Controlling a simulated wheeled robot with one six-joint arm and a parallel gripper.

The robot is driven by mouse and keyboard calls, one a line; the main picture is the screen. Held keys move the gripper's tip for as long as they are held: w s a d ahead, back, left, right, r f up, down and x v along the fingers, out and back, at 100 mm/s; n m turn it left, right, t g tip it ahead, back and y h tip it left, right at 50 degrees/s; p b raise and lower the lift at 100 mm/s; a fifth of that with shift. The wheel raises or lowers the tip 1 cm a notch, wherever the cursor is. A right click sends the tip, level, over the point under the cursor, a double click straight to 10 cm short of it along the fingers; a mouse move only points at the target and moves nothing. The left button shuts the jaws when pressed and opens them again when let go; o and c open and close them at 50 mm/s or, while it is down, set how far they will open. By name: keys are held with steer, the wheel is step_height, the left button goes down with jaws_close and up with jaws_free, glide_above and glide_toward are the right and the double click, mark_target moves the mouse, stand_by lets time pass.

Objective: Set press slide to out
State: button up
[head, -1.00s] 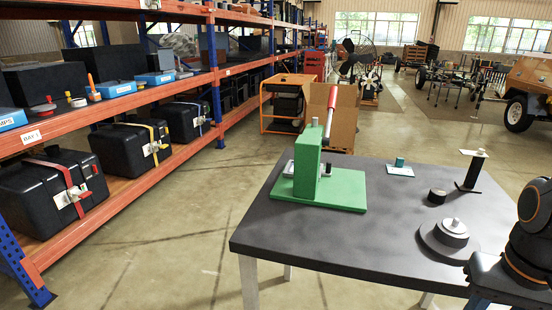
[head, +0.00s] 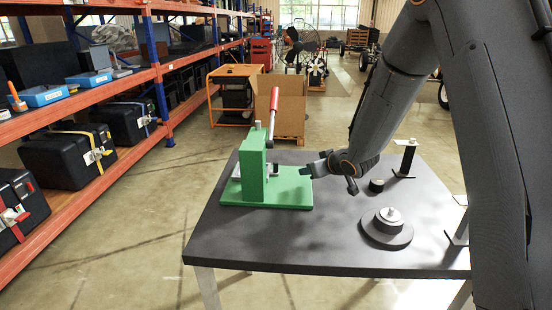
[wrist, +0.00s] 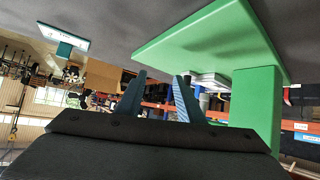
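The green press (head: 252,170) stands on the dark table, with a flat base plate (head: 292,190), an upright column and a raised lever with a red grip (head: 273,100). Its pale slide (head: 237,172) shows beside the column, low over the base, partly hidden by it. In the wrist view the picture is inverted; the press column (wrist: 256,105) is at right, and the slide (wrist: 208,80) with a dark knob sits beside it. My gripper (head: 312,168) is at the right edge of the press base. In the wrist view my gripper (wrist: 158,95) has its two fingers apart, with nothing between them.
On the table (head: 310,237) are a stepped round dark part (head: 387,228), a small dark cylinder (head: 376,185) and a stand (head: 407,158). A small white-and-teal piece (wrist: 64,42) shows in the wrist view. The table's front left is bare. Shelving (head: 155,70) is at left.

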mark_target(276, 163)
steer(key=a+y, duration=0.1)
steer(key=a, duration=0.1)
steer(key=w+a+n+y, duration=0.1)
steer(key=a, duration=0.2)
steer(key=w+a+n+y+p, duration=0.1)
steer(key=a+y, duration=0.1)
steer(key=shift+w+a+r, duration=0.15)
steer(key=shift+r, duration=0.05)
steer(key=shift+w+a+f, duration=0.1)
steer(key=shift+w+a, duration=0.05)
steer(key=shift+a, duration=0.15)
steer(key=shift+p+x, duration=1)
steer(key=shift+x, duration=2.55)
jaws_close()
